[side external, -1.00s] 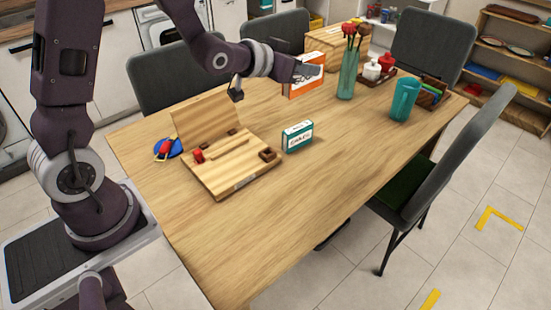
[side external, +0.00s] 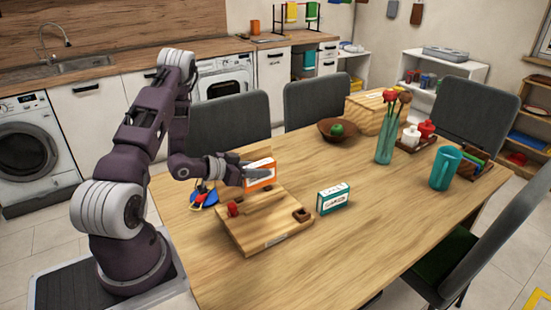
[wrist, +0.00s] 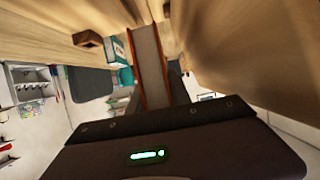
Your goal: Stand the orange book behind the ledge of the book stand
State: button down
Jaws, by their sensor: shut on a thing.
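The orange book (side external: 261,175) is white and orange and stands roughly upright over the wooden book stand (side external: 262,236), in front of its back panel. My gripper (side external: 241,176) is shut on the book from the left. In the wrist view the book (wrist: 149,65) shows edge-on, with orange covers and a grey-brown edge between them. Pale wood lies on both sides of it. The ledge is a low wooden strip across the stand, in front of the book. I cannot tell whether the book's bottom touches the stand.
A red piece (side external: 233,209) and a brown square block (side external: 302,214) sit on the stand. A teal-and-white box (side external: 333,199) stands to its right. A blue round item (side external: 204,198) lies to its left. A bowl (side external: 338,133), teal vase (side external: 385,143) and teal mug (side external: 445,168) stand farther right.

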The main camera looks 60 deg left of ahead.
aim_at(259, 187)
jog(key=shift+f, duration=2.85)
jog(key=shift+f, duration=0.55)
jog(key=c, duration=1.1)
grip_release()
jog(key=shift+r, duration=4)
jog(key=shift+w, duration=0.1)
